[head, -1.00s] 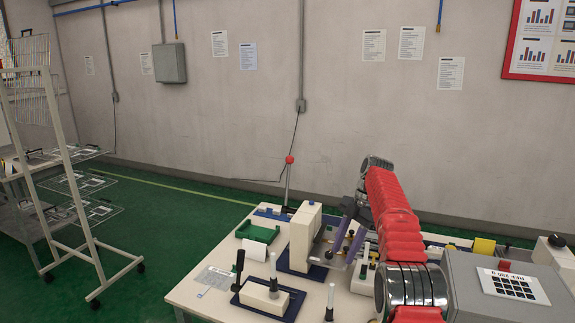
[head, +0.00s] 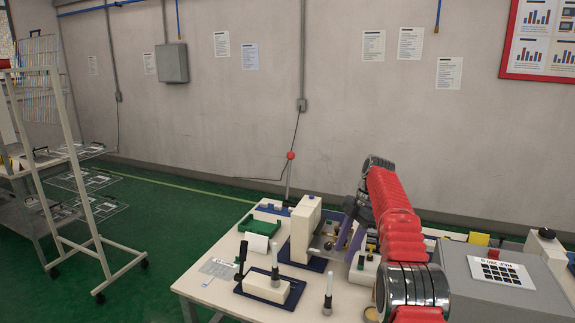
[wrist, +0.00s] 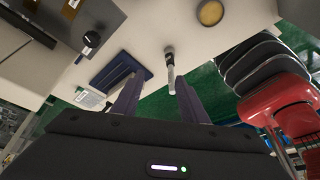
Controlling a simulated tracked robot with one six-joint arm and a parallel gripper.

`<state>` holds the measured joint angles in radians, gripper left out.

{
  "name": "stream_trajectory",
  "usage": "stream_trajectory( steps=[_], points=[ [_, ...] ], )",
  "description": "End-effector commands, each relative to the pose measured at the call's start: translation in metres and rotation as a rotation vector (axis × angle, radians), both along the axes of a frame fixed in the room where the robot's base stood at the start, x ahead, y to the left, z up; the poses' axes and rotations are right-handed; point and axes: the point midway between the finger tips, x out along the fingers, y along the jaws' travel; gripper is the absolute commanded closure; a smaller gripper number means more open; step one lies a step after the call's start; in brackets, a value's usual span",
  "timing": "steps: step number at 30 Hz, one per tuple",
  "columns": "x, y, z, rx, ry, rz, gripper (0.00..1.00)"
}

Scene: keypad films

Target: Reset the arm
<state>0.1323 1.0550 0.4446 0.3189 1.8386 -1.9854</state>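My red-and-grey arm (head: 393,215) reaches forward from the lower right over the workbench in the head view. My gripper (head: 349,238) is at its far end, above the bench; its purple fingers are partly hidden by the arm. In the wrist view my gripper (wrist: 157,82) has its two fingers well apart, with nothing held between them. An upright grey-tipped handle (wrist: 170,65) shows beyond the gap, apart from the fingers.
The workbench (head: 208,288) carries a cream press-like device (head: 305,232), a green tray (head: 262,222), a black-handled fixture (head: 270,287) and a grey box (head: 505,275). A wheeled rack (head: 85,200) stands left. Green floor between them is clear.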

Motion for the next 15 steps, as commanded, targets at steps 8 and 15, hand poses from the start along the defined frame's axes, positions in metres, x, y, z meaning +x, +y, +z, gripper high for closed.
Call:
stream_trajectory(
  steps=[8, 15],
  points=[
    [0.008, -0.003, -0.026, -0.049, 0.056, -0.223, 0.60],
    [0.002, -0.009, -0.063, -0.131, 0.162, -0.550, 0.60]
  ],
)
